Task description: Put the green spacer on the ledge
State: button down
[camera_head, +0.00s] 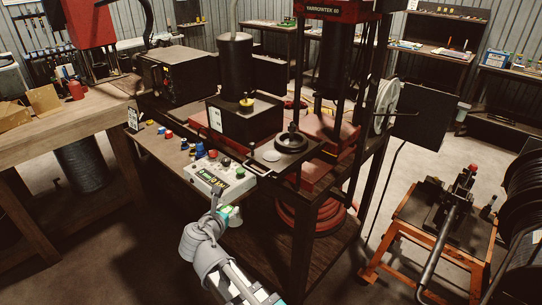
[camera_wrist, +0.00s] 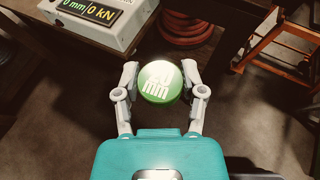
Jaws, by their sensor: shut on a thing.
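The green spacer (camera_wrist: 160,83) is a round disc with white lettering ending in "mm" on its face. My gripper (camera_wrist: 164,90) is shut on it, one finger on each side. In the head view my gripper (camera_head: 226,214) holds the green spacer (camera_head: 235,212) in front of the control box, out over the floor. The ledge (camera_head: 150,143) appears to be the dark shelf at the left of the crimper bench. Several small blue, red and dark pieces stand along it. A yellow piece (camera_head: 246,103) sits on a black block behind.
The control box (camera_head: 219,178) with a "0 mm/0 kN" display stands close behind my gripper. Red coiled hose (camera_head: 310,217) lies below the crimper. A wooden workbench (camera_head: 60,130) is at left, an orange stand (camera_head: 440,235) at right. The floor in front is clear.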

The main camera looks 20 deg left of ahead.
jog(key=w+a+r+m+h+p, duration=0.1)
jog(key=w+r+m+h+p, duration=0.1)
jog(key=r+p, duration=0.5)
jog(key=w+a+r+m+h+p, duration=0.1)
jog(key=w+r+h+p, duration=0.1)
jog(key=w+r+p, duration=0.3)
jog(key=w+a+r+m+h+p, duration=0.1)
jog(key=w+r+m+h+p, duration=0.1)
jog(key=r+p, duration=0.7)
jog(key=shift+w+a+r+m+g+h+p, duration=0.35)
jog(key=shift+w+r, duration=0.3)
jog(key=shift+w, duration=0.25)
jog(key=shift+d+f, duration=0.1)
jog(key=b, duration=0.8)
send_over(270, 156)
jog(key=f, duration=0.5)
jog(key=s+f, duration=0.1)
jog(key=f, duration=0.2)
jog(key=shift+a+f, duration=0.15)
jog(key=shift+a, duration=0.15)
jog(key=shift+w+d+f+b, duration=0.25)
jog(key=shift+w+f+b, duration=0.1)
jog(key=shift+b, duration=0.2)
